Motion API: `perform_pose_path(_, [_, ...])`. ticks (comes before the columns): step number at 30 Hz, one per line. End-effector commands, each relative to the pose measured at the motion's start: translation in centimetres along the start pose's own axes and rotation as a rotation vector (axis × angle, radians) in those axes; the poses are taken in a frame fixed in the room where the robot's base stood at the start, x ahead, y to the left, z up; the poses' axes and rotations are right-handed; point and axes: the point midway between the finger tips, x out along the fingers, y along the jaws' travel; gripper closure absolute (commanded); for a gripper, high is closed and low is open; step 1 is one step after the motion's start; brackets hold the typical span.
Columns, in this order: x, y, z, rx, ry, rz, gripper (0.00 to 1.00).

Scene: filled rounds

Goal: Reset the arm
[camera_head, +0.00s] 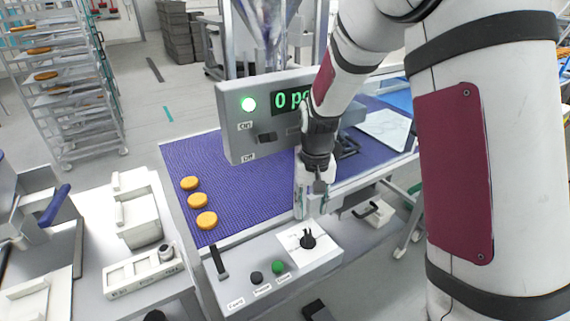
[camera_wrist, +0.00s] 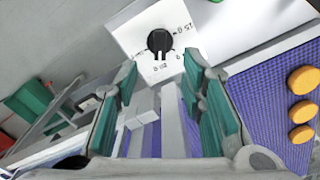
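My arm (camera_head: 335,80) reaches down from the upper right in the head view. My gripper (camera_head: 312,207) hangs just behind the control panel (camera_head: 237,287), close to the black rotary knob (camera_head: 307,241) on its white plate. In the wrist view my gripper (camera_wrist: 160,95) has its green-padded fingers spread wide, with nothing between them. The knob (camera_wrist: 159,41) lies beyond the fingertips there, apart from them. Whether the gripper touches the panel edge is unclear.
A grey display box (camera_head: 237,140) with a lit green lamp stands behind. Three orange rounds (camera_head: 206,220) lie on the purple belt (camera_head: 245,180). A white machine (camera_head: 135,210) stands left, and a tray rack (camera_head: 65,90) stands far left.

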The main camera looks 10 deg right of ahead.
Motion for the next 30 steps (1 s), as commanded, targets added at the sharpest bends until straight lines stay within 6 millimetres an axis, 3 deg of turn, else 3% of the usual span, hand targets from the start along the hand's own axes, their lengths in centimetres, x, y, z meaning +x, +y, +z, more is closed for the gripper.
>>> perform_pose_path(5, [-1.3,0.1,0.3,-0.005,0.016,-0.006,0.63])
perform_pose_path(11, [-7.2,0.5,2.5,-0.035,0.091,-0.031,0.63])
perform_pose_path(15, [-11.7,1.1,5.2,-0.064,0.157,-0.048,0.63])
perform_pose_path(21, [-16.8,2.1,9.8,-0.107,0.251,-0.063,0.63])
perform_pose_path(30, [-21.3,3.8,17.3,-0.166,0.395,-0.065,0.63])
